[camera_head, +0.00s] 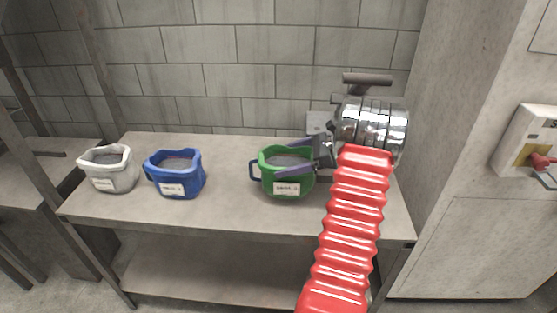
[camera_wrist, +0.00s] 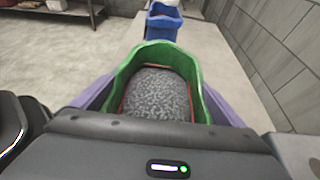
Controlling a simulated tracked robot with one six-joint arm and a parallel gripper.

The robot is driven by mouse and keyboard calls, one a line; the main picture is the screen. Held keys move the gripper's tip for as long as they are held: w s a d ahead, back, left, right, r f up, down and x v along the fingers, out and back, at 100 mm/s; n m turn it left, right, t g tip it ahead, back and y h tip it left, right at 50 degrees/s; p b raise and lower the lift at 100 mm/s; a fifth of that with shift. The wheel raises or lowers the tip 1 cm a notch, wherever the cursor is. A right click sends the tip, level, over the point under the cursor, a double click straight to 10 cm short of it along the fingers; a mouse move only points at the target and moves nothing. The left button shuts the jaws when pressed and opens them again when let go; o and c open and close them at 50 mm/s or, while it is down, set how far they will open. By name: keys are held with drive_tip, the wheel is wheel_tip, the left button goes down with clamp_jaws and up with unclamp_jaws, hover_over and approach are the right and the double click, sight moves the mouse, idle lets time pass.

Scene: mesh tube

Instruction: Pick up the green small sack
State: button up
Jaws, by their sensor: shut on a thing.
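The green small sack (camera_head: 287,184) stands upright on the shelf table, open at the top, with grey granular filling and a white label on its front. My gripper (camera_head: 284,161) comes in from the right, with its purple fingers along the sack's sides. It is shut on the sack. In the wrist view the green sack (camera_wrist: 190,68) fills the middle, and its grey filling shows inside. My gripper's purple fingers (camera_wrist: 160,100) press on its left and right sides. I cannot tell any gap between the sack's base and the table.
A blue sack (camera_head: 177,183) and a white sack (camera_head: 109,177) stand to the left on the grey table (camera_head: 230,213). A block wall (camera_head: 220,75) is close behind. A wall box with a red knob (camera_head: 533,150) is at the right. The table between the blue and green sacks is clear.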

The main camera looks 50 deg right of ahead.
drive_tip(key=shift+s+d, duration=0.9)
drive_tip(key=shift+s, duration=0.25)
drive_tip(key=shift+s+d, duration=0.85)
drive_tip(key=shift+s, duration=0.25)
